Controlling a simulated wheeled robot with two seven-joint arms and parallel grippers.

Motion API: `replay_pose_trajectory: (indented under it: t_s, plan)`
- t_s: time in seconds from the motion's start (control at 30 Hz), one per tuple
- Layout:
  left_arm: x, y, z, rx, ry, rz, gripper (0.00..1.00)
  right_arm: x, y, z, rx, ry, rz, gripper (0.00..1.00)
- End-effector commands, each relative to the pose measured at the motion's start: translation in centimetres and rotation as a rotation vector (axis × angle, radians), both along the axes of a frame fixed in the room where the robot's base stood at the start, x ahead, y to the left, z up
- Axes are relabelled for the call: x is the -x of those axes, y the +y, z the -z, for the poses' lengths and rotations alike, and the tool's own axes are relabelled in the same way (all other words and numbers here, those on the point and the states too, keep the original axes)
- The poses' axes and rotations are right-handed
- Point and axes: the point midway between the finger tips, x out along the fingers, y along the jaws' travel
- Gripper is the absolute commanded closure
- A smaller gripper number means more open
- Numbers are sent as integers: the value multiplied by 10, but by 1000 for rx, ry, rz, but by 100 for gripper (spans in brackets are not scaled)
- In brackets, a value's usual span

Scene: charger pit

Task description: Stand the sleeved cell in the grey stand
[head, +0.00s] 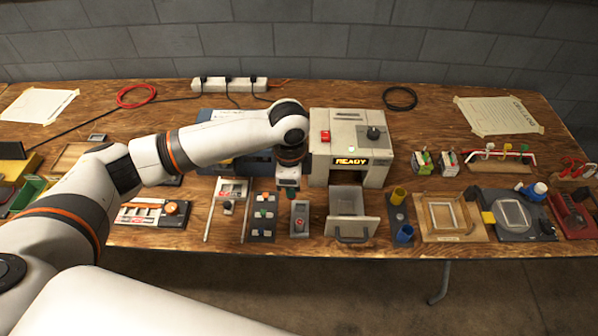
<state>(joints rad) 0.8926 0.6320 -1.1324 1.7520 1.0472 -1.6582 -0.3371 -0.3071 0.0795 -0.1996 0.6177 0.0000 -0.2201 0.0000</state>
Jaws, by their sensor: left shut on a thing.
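My left gripper (288,184) points down near the middle of the bench, just left of the grey machine. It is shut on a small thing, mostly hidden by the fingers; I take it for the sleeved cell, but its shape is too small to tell. A small grey holder (300,220) with a red mark stands just in front of the gripper and may be the grey stand. A dark grey base with a yellow cup (399,195) and a blue cup (404,234) stands further right. My right gripper is not in view.
The grey machine (348,140) reads READY, with an open drawer (350,229) in front. A dark panel (262,218) with small white blocks lies left of the holder. Small green and white items (423,162) stand at the right. The bench's front edge is close to these things.

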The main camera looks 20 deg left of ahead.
Motion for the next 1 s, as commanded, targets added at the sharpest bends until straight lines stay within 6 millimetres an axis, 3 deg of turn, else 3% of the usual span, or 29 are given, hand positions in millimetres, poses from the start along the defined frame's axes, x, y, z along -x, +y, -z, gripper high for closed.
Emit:
replay_pose_trajectory:
  t_s: [0.03,0.2,0.4,0.67,1.0]
  plan:
    - [-7,-3,-1,1,3,110,100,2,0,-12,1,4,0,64]
    - [-25,-7,15,1,2,512,100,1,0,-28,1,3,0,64]
    - [-36,-9,30,0,1,850,100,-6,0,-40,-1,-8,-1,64]
    - [-40,-10,41,0,0,992,100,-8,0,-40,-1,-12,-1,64]
    - [-40,-10,69,0,0,992,100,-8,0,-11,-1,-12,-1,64]
